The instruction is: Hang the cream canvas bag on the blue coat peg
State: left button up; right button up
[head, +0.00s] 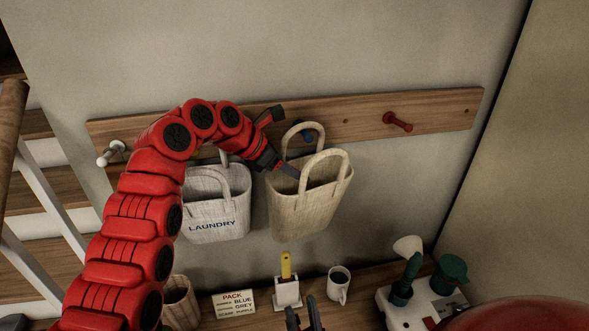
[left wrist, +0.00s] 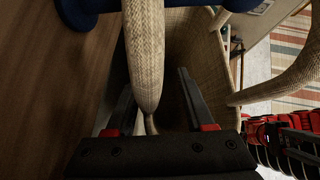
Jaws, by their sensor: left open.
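The cream canvas bag (head: 308,208) is upright against the wooden peg board, with its two loop handles up. The blue coat peg (head: 306,138) shows partly behind the handles. In the left wrist view, one handle (left wrist: 143,50) crosses in front of the blue peg (left wrist: 75,14), seeming to lie over it. My left gripper (head: 286,170) is at the bag's mouth; in its wrist view the fingers (left wrist: 158,105) stand apart with the handle between them. My right gripper (head: 304,318) is low at the front, its fingers apart and empty.
A pale LAUNDRY bag (head: 217,210) hangs just left. The board (head: 440,115) carries a white peg (head: 108,154) and a red peg (head: 397,122). Below stand a sign (head: 234,303), a yellow-handled tool (head: 286,265), a mug (head: 338,287) and a white box with green items (head: 400,305).

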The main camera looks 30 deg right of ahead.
pick_arm(q)
jog(key=shift+a, duration=0.1)
jog(key=b+v, duration=0.2)
jog(key=v, duration=1.5)
